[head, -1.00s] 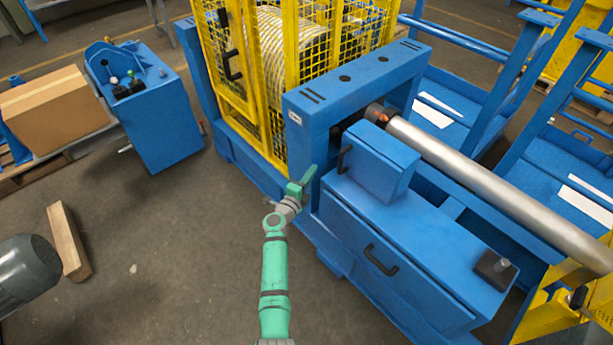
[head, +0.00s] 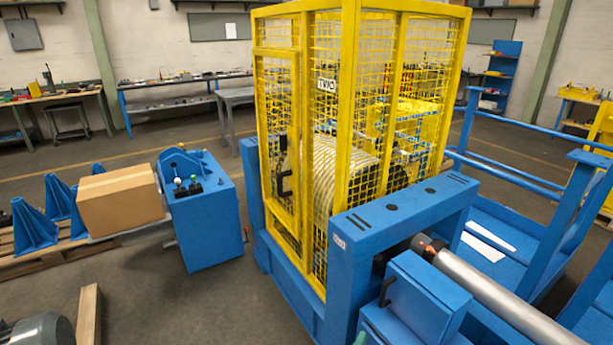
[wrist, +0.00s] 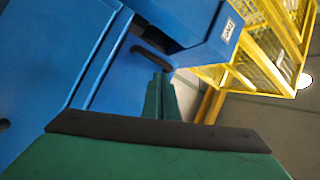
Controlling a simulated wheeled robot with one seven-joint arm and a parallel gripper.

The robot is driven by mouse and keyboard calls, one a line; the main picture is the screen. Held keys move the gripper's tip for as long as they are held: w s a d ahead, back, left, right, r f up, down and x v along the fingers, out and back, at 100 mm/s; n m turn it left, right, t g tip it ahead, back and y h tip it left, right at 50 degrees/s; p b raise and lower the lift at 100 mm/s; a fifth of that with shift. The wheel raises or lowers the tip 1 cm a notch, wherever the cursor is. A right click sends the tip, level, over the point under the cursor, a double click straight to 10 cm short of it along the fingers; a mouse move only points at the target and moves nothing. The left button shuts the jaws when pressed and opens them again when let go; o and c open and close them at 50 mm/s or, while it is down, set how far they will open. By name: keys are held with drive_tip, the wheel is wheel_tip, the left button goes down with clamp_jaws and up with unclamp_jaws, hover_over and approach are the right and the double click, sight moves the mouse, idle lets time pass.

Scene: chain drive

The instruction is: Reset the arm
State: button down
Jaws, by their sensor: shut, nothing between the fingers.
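My gripper (wrist: 160,84) shows in the wrist view as green fingers, held together with nothing between them. It points toward the blue machine (wrist: 105,50), close to a black handle (wrist: 152,58); I cannot tell the exact gap. In the head view only a small green bit of my arm shows at the bottom edge, beside the blue machine (head: 395,215). The rest of my arm is out of that view.
A yellow mesh cage (head: 300,150) stands on the blue machine, with a steel shaft (head: 490,295) to its right. A blue control stand (head: 205,225) and a cardboard box (head: 120,198) are at left.

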drive_tip(key=s+a+n+t+y, duration=0.3)
drive_tip(key=s+n, duration=0.5)
drive_tip(key=s, duration=0.8)
drive_tip(key=s+a+r+n+g+y, duration=0.1)
drive_tip(key=s+a+r+n+y, duration=0.1)
drive_tip(key=s, duration=0.8)
drive_tip(key=s+a+r+n+g+y, duration=0.2)
drive_tip(key=s+a+r+n, duration=0.3)
drive_tip(key=s, duration=0.5)
drive_tip(key=s+a+r+n+g+y, duration=0.1)
drive_tip(key=s+a+r+n+y, duration=0.1)
drive_tip(key=s+a, duration=0.4)
drive_tip(key=s+r+n, duration=0.1)
drive_tip(key=s, duration=0.2)
drive_tip(key=shift+s+a+r+n+g+y, duration=0.3)
drive_tip(key=shift+s+r+g, duration=0.05)
drive_tip(key=shift+s+g, duration=0.05)
drive_tip(key=shift+w+d, duration=0.1)
drive_tip(key=shift+w, duration=0.05)
